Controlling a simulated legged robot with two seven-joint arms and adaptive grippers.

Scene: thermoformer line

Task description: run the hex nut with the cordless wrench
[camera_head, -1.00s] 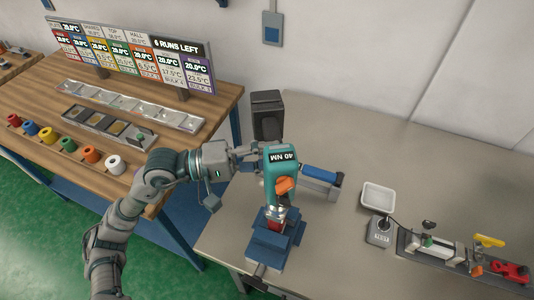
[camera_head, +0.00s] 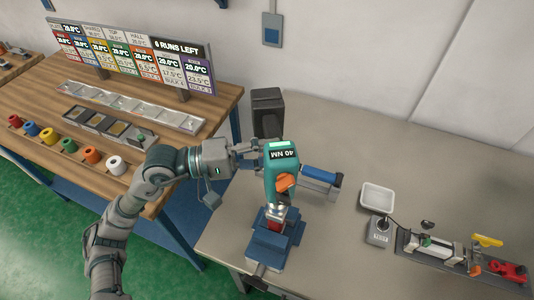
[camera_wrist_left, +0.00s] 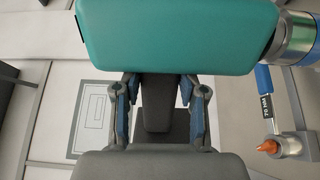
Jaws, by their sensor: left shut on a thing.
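The teal cordless wrench (camera_head: 282,175) with a "40 NM" label is held by my left gripper (camera_head: 258,153). Its orange part (camera_head: 285,183) faces the camera and its silver nose (camera_head: 277,209) points down at a red piece (camera_head: 275,224) in the blue vise (camera_head: 270,243). I cannot tell whether nose and red piece touch. No hex nut can be made out. In the left wrist view the wrench body (camera_wrist_left: 180,35) crosses the top, beyond the gripper fingers (camera_wrist_left: 160,108). My right gripper is not in view.
A blue tool (camera_head: 320,173) labelled 70 NM in the wrist view lies just right of the wrench. A black box (camera_head: 267,112) stands behind. A white tray (camera_head: 378,197), a test box (camera_head: 379,231) and a clamp fixture (camera_head: 450,255) are farther right.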

